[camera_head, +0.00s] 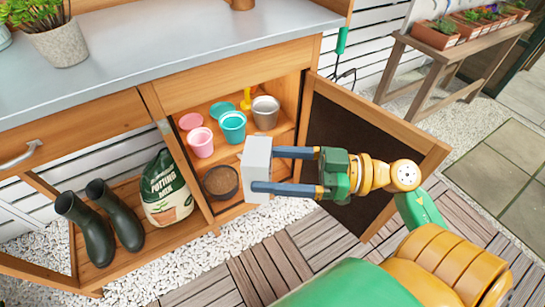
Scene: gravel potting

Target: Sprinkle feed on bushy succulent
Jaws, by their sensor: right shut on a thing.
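My right gripper (262,171) is in front of the open cabinet, its two blue fingers on either side of a plain pale grey box (257,160). It is shut on this box; whether the box holds feed cannot be told. A bushy green plant (33,12) with fleshy-looking leaves stands in a grey pot (60,44) on the worktop at the upper left, cut by the frame's edge. It is far from the gripper. My left gripper is not in view.
Most of the grey worktop (180,45) is clear.

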